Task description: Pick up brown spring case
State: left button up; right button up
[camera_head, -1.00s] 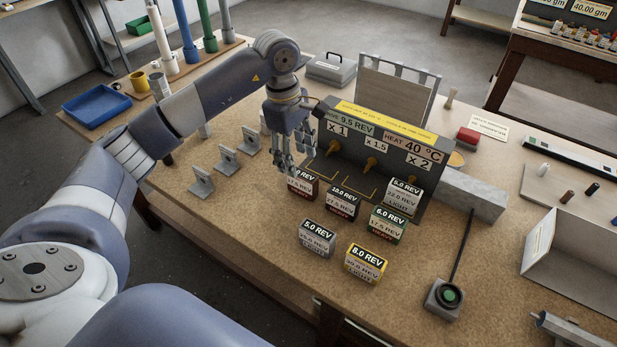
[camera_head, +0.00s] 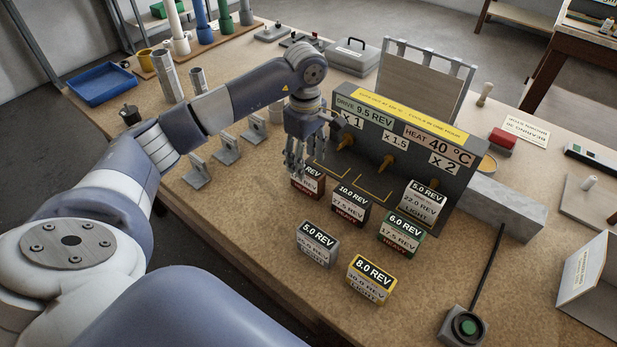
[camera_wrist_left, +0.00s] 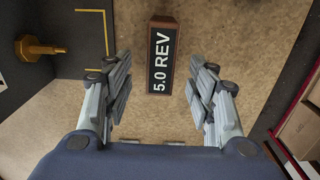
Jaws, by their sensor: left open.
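The brown spring case (camera_head: 309,184) is a small upright reddish-brown block on the bench, at the left end of the back row of cases. My left gripper (camera_head: 297,165) hangs fingers down just over it and hides part of its label. In the left wrist view, a brown case (camera_wrist_left: 162,58) with a black "5.0 REV" top lies between and ahead of the two spread fingers. A gap shows on each side, and the gripper is open and empty. My right gripper is in neither view.
A dark "10.0 REV" case (camera_head: 350,205) stands just right of the brown one, with several more cases nearby. The grey drive box (camera_head: 400,150) with brass pegs stands behind. Metal brackets (camera_head: 225,148) stand to the left. The front left bench is clear.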

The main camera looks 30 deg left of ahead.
aim_at(308, 169)
pick_arm(q)
jog(key=shift+s+f, duration=0.1)
jog(key=shift+f, duration=0.6)
jog(key=f+p, duration=0.1)
jog(key=f, duration=0.1)
jog(key=f+p, duration=0.1)
jog(key=f, duration=0.1)
jog(key=shift+d, duration=0.4)
jog(key=shift+a+f+p, duration=0.1)
jog(key=shift+f+p, duration=0.2)
jog(key=shift+f, duration=0.4)
jog(key=shift+r, duration=0.1)
grip_shut()
